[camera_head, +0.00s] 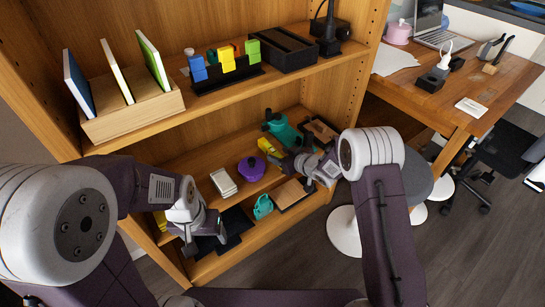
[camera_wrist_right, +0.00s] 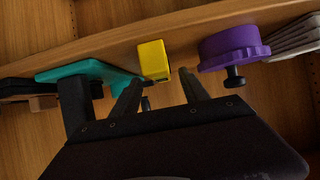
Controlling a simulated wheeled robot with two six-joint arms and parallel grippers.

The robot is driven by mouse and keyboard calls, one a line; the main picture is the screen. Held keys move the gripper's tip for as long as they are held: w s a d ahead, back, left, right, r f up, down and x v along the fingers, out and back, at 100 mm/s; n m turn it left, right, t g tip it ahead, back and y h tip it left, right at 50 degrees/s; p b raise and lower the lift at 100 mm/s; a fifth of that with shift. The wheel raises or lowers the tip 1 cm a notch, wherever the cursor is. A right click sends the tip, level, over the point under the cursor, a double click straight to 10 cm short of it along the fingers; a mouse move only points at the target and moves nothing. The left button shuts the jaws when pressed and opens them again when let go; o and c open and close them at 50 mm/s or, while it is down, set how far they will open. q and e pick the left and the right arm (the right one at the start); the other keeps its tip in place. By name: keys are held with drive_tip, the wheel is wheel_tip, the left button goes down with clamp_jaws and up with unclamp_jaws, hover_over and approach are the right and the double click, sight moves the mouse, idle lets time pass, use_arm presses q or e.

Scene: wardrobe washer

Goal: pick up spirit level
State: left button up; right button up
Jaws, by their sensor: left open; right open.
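The spirit level appears to be the yellow block (camera_head: 267,147) on the middle shelf, between a purple round object and a teal tool. In the right wrist view the yellow block (camera_wrist_right: 154,60) shows end-on, just beyond the fingertips. My right gripper (camera_head: 283,158) is close in front of it; in the wrist view the right gripper (camera_wrist_right: 158,90) is open with nothing seen between its fingers. The far part of the block is hidden. My left gripper (camera_head: 207,246) is lower left, by the bottom shelf, open, its fingers hard to make out.
The purple object (camera_head: 251,168) and white stacked pieces (camera_head: 223,182) lie left of the block. The teal tool (camera_head: 282,130) lies to its right. The upper shelf (camera_head: 205,101) holds books and colored blocks. A desk (camera_head: 440,100) stands at right, with a stool below it.

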sight(275, 152)
drive_tip(key=shift+w+a+f+b, duration=0.25)
drive_tip(key=shift+w+f+b, duration=0.05)
drive_tip(key=shift+b, duration=0.05)
drive_tip(key=b+x, duration=0.2)
drive_tip(key=x, duration=0.2)
drive_tip(key=shift+w+a+r, duration=0.1)
drive_tip(key=shift+w, duration=0.1)
drive_tip(key=shift+r, duration=0.1)
clamp_jaws()
